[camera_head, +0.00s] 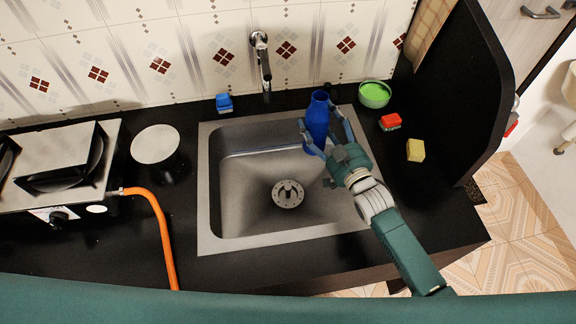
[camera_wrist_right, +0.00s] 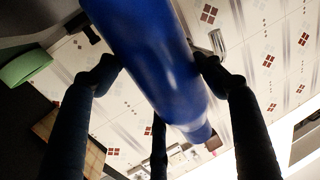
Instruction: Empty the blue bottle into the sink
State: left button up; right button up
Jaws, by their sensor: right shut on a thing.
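The blue bottle (camera_head: 317,118) is at the right rear part of the sink (camera_head: 245,245), its neck toward the wall in the head view. My right gripper (camera_head: 318,116) is shut on it, fingers on both sides of its body. In the right wrist view the bottle (camera_wrist_right: 155,50) crosses the middle, between the fingers of the gripper (camera_wrist_right: 155,72); its narrow end points to the lower right. I cannot tell its exact tilt or height, and no liquid is seen leaving it. The sink basin shows a drain (camera_head: 287,194) and looks empty. My left gripper is out of view.
A faucet (camera_head: 262,65) stands behind the sink. A green bowl (camera_head: 374,94), a red sponge (camera_head: 390,121) and a yellow sponge (camera_head: 416,150) lie right of it, beside a dark panel (camera_head: 455,95). A blue block (camera_head: 224,102), stove (camera_head: 55,180) and orange hose (camera_head: 160,220) are left.

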aim_at(328, 118)
dwell(0.4)
notch_tip(328, 118, up, 4)
jog(key=p, duration=0.4)
jog(key=shift+r, duration=0.15)
